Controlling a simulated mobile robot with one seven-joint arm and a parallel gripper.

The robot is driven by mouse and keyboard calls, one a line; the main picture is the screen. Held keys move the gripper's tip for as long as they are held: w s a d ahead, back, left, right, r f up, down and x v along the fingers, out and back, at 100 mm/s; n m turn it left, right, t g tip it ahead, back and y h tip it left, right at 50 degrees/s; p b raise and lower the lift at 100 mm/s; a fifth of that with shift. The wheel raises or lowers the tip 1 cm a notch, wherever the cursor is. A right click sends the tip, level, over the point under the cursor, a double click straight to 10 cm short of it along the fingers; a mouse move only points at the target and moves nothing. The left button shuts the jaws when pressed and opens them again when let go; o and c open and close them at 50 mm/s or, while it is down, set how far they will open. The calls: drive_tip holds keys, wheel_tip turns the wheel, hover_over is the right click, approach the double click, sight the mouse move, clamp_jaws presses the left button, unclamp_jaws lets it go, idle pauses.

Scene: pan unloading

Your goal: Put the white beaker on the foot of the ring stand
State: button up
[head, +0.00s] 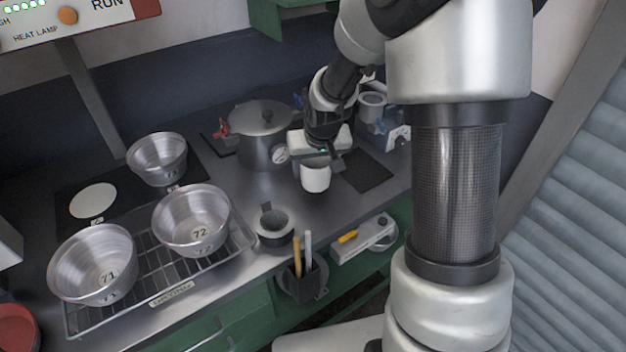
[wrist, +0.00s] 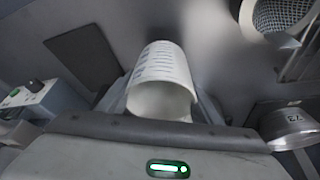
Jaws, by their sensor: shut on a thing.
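A white beaker (head: 316,179) is held below my gripper (head: 317,162), above the grey counter. In the wrist view the beaker (wrist: 163,70) sits between the fingers of my gripper (wrist: 162,104), with its open end towards the camera and dark graduation marks on its side. My gripper is shut on it. A flat dark plate (head: 366,170) lies to the right of the beaker; it also shows in the wrist view (wrist: 84,55). I see no rod on it and cannot tell whether it is the ring stand's foot.
A lidded pot (head: 262,140) stands left of my gripper. A grey device (head: 386,128) stands behind the dark plate. A small mesh-topped cup (head: 273,226) is in front. Metal pans (head: 192,222) stand at left, some on a wire rack. A tool holder (head: 302,280) is at the front edge.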

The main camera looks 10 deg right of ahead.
sight(314, 178)
drive_tip(key=shift+f+b, duration=0.3)
drive_tip(key=shift+f, duration=1.65)
drive_tip(key=o, duration=0.6)
drive_tip(key=shift+f, duration=0.1)
drive_tip(key=o, duration=0.5)
drive_tip(key=shift+c, duration=0.2)
drive_tip(key=shift+r, duration=0.2)
